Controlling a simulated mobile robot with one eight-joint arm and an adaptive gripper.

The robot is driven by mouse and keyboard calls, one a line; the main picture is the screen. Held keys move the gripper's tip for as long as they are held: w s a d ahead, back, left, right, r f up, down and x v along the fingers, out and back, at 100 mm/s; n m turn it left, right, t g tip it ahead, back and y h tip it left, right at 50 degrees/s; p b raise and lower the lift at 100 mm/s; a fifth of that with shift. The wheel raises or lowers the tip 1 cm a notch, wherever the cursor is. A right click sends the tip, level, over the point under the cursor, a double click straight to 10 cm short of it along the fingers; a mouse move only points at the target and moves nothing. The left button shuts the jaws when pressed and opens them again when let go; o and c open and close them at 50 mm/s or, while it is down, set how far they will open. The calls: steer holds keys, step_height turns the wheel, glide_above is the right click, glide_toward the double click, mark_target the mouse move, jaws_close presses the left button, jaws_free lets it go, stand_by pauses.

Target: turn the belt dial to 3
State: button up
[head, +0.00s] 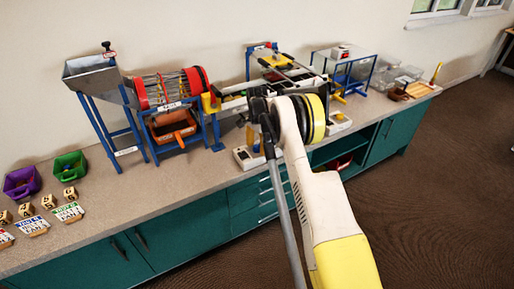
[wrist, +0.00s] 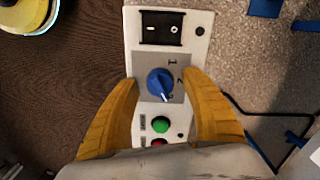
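The blue belt dial (wrist: 159,83) sits on a grey plate on a white control box (wrist: 200,50). The figures 1 and 2 show on its right side, and a third mark at its lower right is partly covered. I cannot tell surely which figure the dial points at. My gripper (wrist: 161,80) is open, with one yellow finger on each side of the dial and a visible gap to it. In the head view a white control box (head: 243,160) stands at the counter's front edge, and my arm hides part of the area beside it.
The box also carries a black rocker switch (wrist: 161,28), a green button (wrist: 160,125) and a partly hidden red button (wrist: 158,142). A red drum machine (head: 170,88) stands to the left on the counter (head: 150,205). Purple (head: 22,181) and green (head: 70,166) bins stand far left.

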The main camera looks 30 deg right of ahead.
step_height(320, 180, up, 12)
stand_by(0.6)
step_height(320, 180, up, 13)
steer(key=n+t, duration=0.2)
steer(key=n, duration=0.2)
glide_above(257, 145)
steer(key=s+a, duration=0.6)
steer(key=a, duration=0.1)
steer(key=s+a+r+n+t, duration=0.1)
steer(key=s+a+r+n, duration=0.2)
steer(key=s+a+r, duration=0.4)
steer(key=s+a+f+n+t, duration=0.1)
steer(key=s+a+n, duration=0.1)
steer(key=s, duration=0.6)
steer(key=s+a+f+n+t, duration=0.1)
steer(key=s+a+n, duration=0.2)
steer(key=s, duration=0.6)
steer(key=s+a+f+n+t, duration=0.1)
steer(key=s+a+n+t, duration=0.1)
steer(key=s, duration=0.7)
steer(key=shift+a+f+n, duration=0.25)
steer(key=shift+f+n, duration=0.15)
